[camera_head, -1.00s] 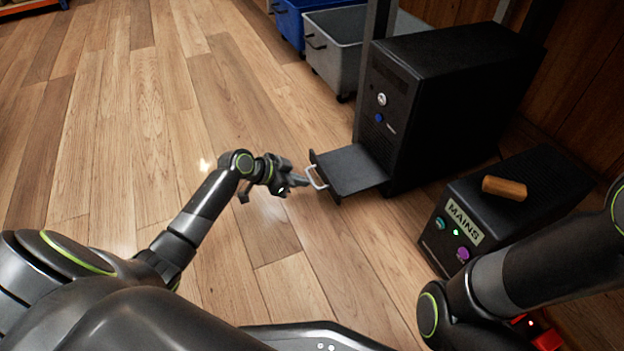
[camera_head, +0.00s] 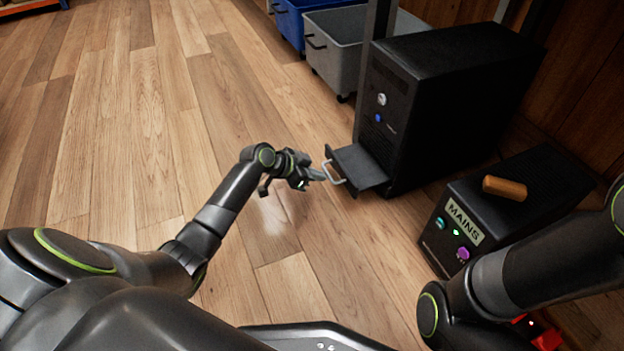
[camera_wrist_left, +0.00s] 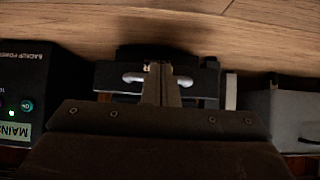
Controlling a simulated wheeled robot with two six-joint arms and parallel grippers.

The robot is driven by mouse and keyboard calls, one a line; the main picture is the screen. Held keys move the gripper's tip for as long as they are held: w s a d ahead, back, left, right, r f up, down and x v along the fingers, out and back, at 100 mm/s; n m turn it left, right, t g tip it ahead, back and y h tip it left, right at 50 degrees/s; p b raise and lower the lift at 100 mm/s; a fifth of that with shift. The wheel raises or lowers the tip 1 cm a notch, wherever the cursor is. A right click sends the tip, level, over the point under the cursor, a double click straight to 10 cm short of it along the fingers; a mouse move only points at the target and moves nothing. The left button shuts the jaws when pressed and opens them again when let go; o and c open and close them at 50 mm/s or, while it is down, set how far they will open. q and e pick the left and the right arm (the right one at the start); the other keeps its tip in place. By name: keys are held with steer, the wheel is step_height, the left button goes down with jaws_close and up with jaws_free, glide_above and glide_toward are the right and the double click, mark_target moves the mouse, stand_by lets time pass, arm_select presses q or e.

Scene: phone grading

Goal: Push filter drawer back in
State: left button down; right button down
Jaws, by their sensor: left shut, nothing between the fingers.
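The filter drawer (camera_head: 362,169) is a flat dark tray sticking partly out of the front of the tall black cabinet (camera_head: 450,95). It has a light metal loop handle (camera_head: 333,174) on its front plate. My left gripper (camera_head: 322,175) is shut and empty, its fingertips at the handle. In the left wrist view the shut fingers (camera_wrist_left: 161,84) lie between the two ends of the handle (camera_wrist_left: 133,77), against or very close to the drawer front. I cannot tell exact contact.
A black box labelled MAINS (camera_head: 500,205) stands right of the cabinet, with a wooden block (camera_head: 504,188) on top. A grey bin (camera_head: 335,60) and a blue bin (camera_head: 295,22) stand behind left. The wooden floor (camera_head: 120,130) at left is clear.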

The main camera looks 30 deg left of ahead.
mark_target(341, 164)
arm_select(q)
steer(key=shift+w+d, duration=1.5)
steer(key=shift+w, duration=0.3)
steer(key=shift+w+d, duration=1.5)
steer(key=shift+w, duration=0.25)
steer(key=shift+p+v, duration=1.05)
steer(key=shift+v, duration=0.05)
steer(key=s+a+p, duration=0.1)
steer(key=s+a+r+p, duration=0.1)
steer(key=p, duration=0.1)
steer(key=shift+s+a+r, duration=0.25)
steer(key=shift+s, duration=0.15)
steer(key=shift+s+a+p, duration=0.25)
steer(key=shift+s+p, duration=0.05)
steer(key=shift+p, duration=0.1)
steer(key=shift+s, duration=0.1)
